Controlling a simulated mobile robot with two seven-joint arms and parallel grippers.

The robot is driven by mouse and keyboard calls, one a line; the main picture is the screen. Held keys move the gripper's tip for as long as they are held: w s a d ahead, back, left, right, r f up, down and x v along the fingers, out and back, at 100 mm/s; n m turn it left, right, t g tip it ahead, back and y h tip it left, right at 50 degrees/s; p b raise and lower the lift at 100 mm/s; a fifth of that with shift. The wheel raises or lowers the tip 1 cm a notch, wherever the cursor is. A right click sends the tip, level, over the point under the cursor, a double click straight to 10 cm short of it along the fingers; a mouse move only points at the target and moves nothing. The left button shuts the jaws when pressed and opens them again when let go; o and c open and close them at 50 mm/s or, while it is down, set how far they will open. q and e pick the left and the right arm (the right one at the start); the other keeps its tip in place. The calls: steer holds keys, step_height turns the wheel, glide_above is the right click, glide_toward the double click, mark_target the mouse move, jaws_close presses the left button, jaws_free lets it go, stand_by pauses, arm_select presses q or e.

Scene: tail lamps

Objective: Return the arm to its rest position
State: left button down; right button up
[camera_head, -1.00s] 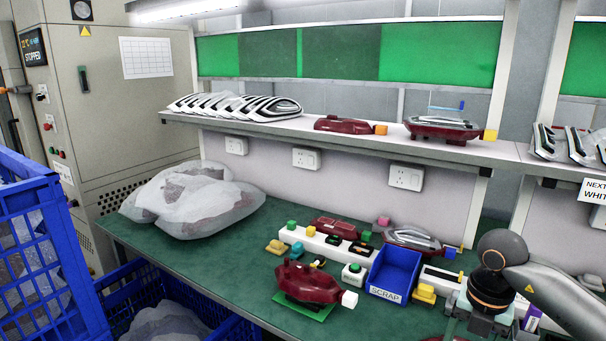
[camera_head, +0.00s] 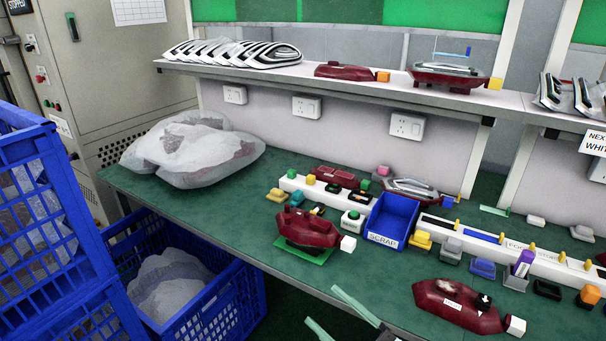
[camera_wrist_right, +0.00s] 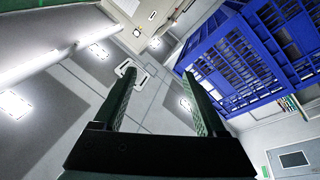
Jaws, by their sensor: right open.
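My right gripper (camera_head: 338,318) shows at the bottom edge of the head view, with its two pale green fingers apart and nothing between them. It is in front of the bench's front edge, clear of the lamps. In the right wrist view the open fingers (camera_wrist_right: 160,80) frame only wall and floor or ceiling surfaces, with a blue crate (camera_wrist_right: 250,50) beyond them. The rest of my right arm is mostly cut off by the frame. My left gripper is in neither view.
On the green bench (camera_head: 230,218) are a dark red lamp (camera_head: 308,228), another red lamp (camera_head: 460,306), a blue scrap bin (camera_head: 391,217) and bagged lamps (camera_head: 190,150). Blue crates (camera_head: 50,220) stand at the left. A shelf (camera_head: 330,88) runs above the bench.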

steer(key=s+d+f+m+h, duration=0.2)
steer(key=d+f+m+h, duration=0.2)
steer(key=f+m+h, duration=0.3)
steer(key=s+d+f+m+h, duration=0.2)
steer(key=d+f+m+h, duration=0.25)
steer(key=f, duration=0.35)
steer(key=s+d+f+m+g+h, duration=0.2)
steer(key=s+d+f+m+g, duration=0.15)
steer(key=s+f, duration=0.75)
steer(key=shift+n+g, duration=0.3)
steer(key=shift+g, duration=0.15)
steer(key=r+p, duration=0.6)
steer(key=shift+s+a, duration=0.15)
steer(key=shift+s, duration=0.2)
steer(key=shift+f, duration=0.15)
